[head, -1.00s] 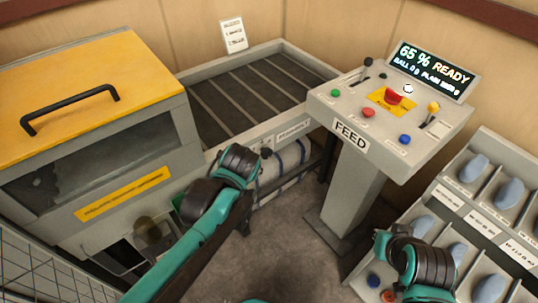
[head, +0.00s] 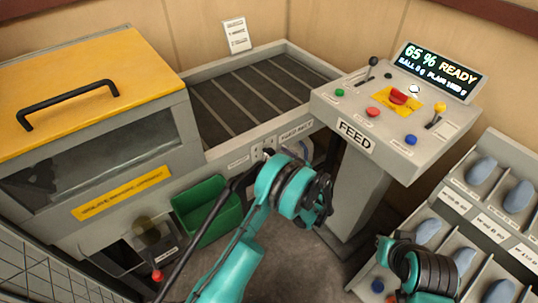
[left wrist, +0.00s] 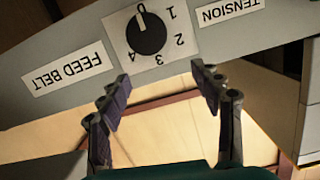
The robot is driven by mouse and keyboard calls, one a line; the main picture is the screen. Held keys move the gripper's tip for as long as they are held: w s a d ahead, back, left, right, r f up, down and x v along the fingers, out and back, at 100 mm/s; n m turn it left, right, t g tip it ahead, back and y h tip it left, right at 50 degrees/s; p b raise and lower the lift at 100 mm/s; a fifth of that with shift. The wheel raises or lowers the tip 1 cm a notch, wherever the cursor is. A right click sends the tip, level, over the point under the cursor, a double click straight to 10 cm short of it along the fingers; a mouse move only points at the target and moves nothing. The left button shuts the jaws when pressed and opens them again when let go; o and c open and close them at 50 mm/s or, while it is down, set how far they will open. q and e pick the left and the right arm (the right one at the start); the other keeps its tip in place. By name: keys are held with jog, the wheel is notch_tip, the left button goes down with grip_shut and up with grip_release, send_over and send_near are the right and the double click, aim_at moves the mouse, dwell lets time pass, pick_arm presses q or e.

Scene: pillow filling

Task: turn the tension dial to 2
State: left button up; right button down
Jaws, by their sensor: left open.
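The tension dial is a round black knob (left wrist: 147,33) on a white plate with the numbers 0 to 4, upside down in the left wrist view. Its white pointer line is at the 0. A TENSION label (left wrist: 230,10) sits to its right. My left gripper (left wrist: 160,77) is open and empty. Its fingertips show just below the dial plate in that view, apart and not around the knob. In the head view my left wrist (head: 290,190) is in front of the feed belt's front panel and its fingers are not clear. My right wrist (head: 432,272) shows at lower right; its fingers are hidden.
A FEED BELT label (left wrist: 68,68) is beside the dial. The feed console (head: 335,109) stands right of the conveyor (head: 200,78). A green bin (head: 186,205) is below the panel. A rack (head: 453,184) of blue-grey items is at right; a yellow-lidded machine (head: 90,60) at left.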

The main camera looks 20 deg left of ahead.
aim_at(268, 152)
pick_arm(q)
notch_tip(268, 152, down, 5)
jog(key=d+n+t+y, duration=0.1)
jog(key=d, duration=0.1)
jog(key=shift+s+a+r+b+x, duration=0.15)
jog(key=shift+b+x, duration=0.3)
jog(key=shift+x, duration=0.8)
jog(key=shift+s+a+b+x, duration=0.1)
jog(key=shift+b+x, duration=0.3)
jog(key=shift+x, duration=0.8)
jog(key=shift+s+a+r+b+x, duration=0.15)
jog(key=shift+b+x, duration=0.3)
jog(key=shift+x, duration=0.8)
jog(key=shift+d+f, duration=0.1)
jog(key=shift+d, duration=0.05)
jog(key=c, duration=1.1)
